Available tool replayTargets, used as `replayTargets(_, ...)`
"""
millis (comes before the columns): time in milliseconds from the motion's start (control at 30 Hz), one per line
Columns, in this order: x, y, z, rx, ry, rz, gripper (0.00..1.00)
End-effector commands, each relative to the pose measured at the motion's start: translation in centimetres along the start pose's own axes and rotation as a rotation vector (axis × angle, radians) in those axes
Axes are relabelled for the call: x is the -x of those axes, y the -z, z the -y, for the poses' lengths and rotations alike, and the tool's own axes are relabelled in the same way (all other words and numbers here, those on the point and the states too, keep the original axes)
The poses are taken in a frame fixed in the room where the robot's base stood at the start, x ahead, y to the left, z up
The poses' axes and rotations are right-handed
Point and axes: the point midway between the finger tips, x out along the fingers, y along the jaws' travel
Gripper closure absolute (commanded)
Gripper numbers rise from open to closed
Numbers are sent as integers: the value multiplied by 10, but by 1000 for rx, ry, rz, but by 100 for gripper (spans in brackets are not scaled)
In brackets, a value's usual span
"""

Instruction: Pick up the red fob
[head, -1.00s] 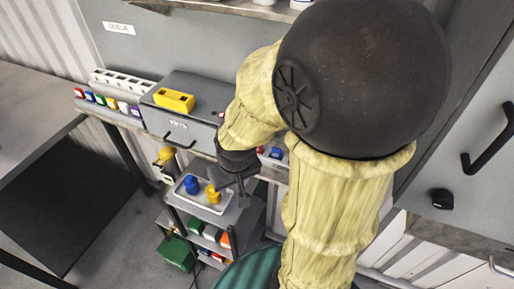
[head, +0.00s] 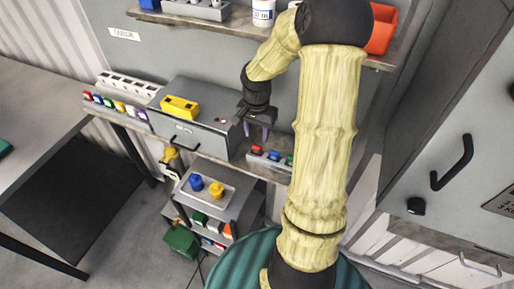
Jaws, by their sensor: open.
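Several small red items show, and I cannot tell for sure which is the red fob. One red piece (head: 257,149) stands at the left end of a small rack on the shelf, just below my gripper in the picture. A tiny red spot (head: 222,120) lies on top of the grey key box, left of my gripper. Another red piece (head: 87,95) is at the left end of the row on the left rack. My gripper (head: 256,134) is open and empty, its dark fingers pointing down beside the key box, apart from the red pieces as far as I can see.
A yellow block (head: 179,107) sits on the key box (head: 195,134). Blue (head: 196,183) and yellow (head: 217,188) items stand on a tray on the lower cart. An upper shelf (head: 225,18) carries a white tub (head: 263,12) and an orange-red bin (head: 382,30).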

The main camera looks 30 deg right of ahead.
Motion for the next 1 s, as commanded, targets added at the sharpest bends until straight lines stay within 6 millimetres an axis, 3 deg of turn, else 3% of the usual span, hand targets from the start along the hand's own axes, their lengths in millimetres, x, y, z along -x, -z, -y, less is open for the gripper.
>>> replayTargets(233,-2,-1,0,3,0,0,58)
replayTargets(467,-22,-2,2,9,0,2,58)
replayTargets(833,-25,-1,2,8,0,0,58)
replayTargets(1000,-37,2,1,6,-1,4,58)
